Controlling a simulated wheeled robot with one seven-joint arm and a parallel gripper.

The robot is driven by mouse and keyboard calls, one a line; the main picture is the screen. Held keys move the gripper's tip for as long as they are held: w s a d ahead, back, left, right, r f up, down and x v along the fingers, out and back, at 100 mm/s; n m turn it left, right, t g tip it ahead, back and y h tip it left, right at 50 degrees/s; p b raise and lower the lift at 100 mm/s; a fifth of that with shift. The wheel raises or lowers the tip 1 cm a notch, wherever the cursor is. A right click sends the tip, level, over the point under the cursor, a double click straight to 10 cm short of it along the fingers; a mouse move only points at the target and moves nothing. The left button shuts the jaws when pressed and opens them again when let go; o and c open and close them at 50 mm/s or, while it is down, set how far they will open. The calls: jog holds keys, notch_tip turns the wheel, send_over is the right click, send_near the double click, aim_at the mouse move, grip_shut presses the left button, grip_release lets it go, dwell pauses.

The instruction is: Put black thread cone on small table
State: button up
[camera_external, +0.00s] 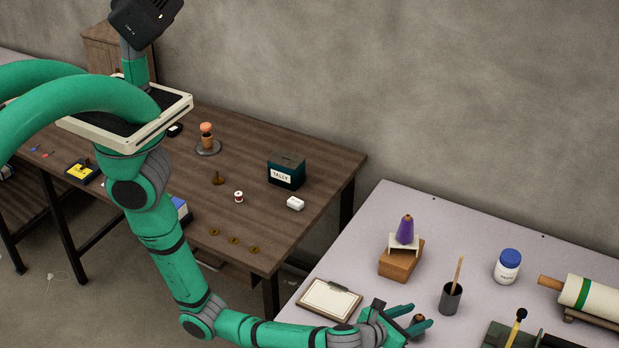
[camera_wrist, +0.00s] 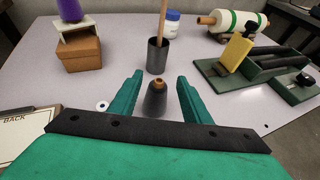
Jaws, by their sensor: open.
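The black thread cone (camera_wrist: 155,101) stands upright on the pale grey table, dark with a brown tip. In the wrist view it is between the two green fingers of my gripper (camera_wrist: 160,77), with gaps on both sides. My gripper (camera_external: 421,315) is open and holds nothing. In the external view only the cone's brown top (camera_external: 419,318) shows clearly between the fingers. A small white table-like stand (camera_external: 403,246) sits on a brown box (camera_external: 400,262), with a purple thread cone (camera_external: 405,229) on it. I cannot tell whether this stand is the small table.
A dark cup with a stick (camera_external: 451,298) stands just beyond the cone. A blue-lidded jar (camera_external: 508,266), a wrapped roller (camera_external: 587,297) and a green tool with a yellow block (camera_wrist: 240,55) are to the right. A clipboard (camera_external: 329,299) lies left. A dark wooden table (camera_external: 330,160) stands behind.

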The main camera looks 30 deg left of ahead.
jog(key=v, duration=0.5)
jog(key=shift+s+a+r, duration=0.1)
jog(key=shift+s+r, duration=0.05)
jog(key=shift+s, duration=0.15)
